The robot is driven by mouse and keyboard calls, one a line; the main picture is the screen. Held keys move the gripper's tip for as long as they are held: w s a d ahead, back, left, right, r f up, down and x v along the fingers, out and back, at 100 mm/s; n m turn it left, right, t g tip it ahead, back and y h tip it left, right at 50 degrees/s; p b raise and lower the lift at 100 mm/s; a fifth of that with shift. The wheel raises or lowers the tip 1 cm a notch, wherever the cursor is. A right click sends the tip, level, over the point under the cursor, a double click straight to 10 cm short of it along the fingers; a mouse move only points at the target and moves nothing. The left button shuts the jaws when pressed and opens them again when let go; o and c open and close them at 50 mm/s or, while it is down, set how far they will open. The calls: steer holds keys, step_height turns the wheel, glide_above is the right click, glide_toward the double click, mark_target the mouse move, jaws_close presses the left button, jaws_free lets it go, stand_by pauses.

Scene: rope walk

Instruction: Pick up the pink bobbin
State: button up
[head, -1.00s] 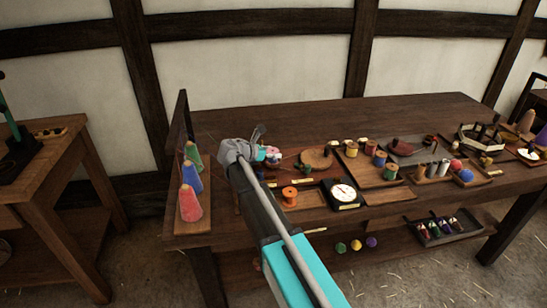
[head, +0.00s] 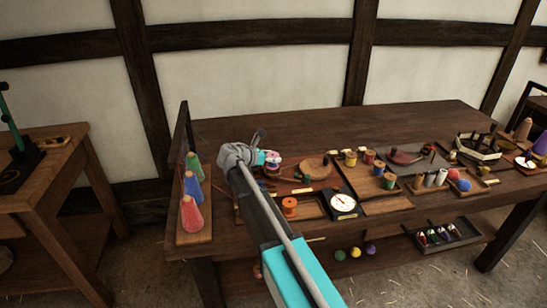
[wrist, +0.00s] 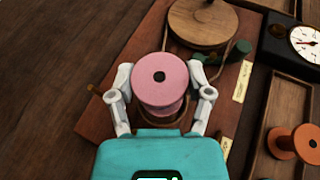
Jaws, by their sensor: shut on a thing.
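The pink bobbin (wrist: 160,84) is between the two fingers of my gripper (wrist: 160,100) in the wrist view, its round top with a dark centre hole facing the camera. My gripper is shut on it, one finger against each side. In the head view the pink bobbin (head: 273,163) shows small beside my gripper (head: 262,152), above the left part of the table. My arm hides part of the area below it. How far the bobbin is above the board under it I cannot tell exactly.
A round wooden disc (wrist: 204,22) and a green piece (wrist: 240,47) are close behind the bobbin. An orange spool (wrist: 307,142) lies in a tray at right, near a dial (wrist: 304,40). Coloured cones (head: 192,213) stand at the table's left end. Bare tabletop (wrist: 60,70) is at left.

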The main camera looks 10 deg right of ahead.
steer(key=s+r+p, duration=0.9)
steer(key=s+r, duration=0.1)
steer(key=s, duration=0.4)
steer(key=shift+a+r+p, duration=0.15)
steer(key=shift+a+p, duration=0.05)
steer(key=shift+p, duration=0.1)
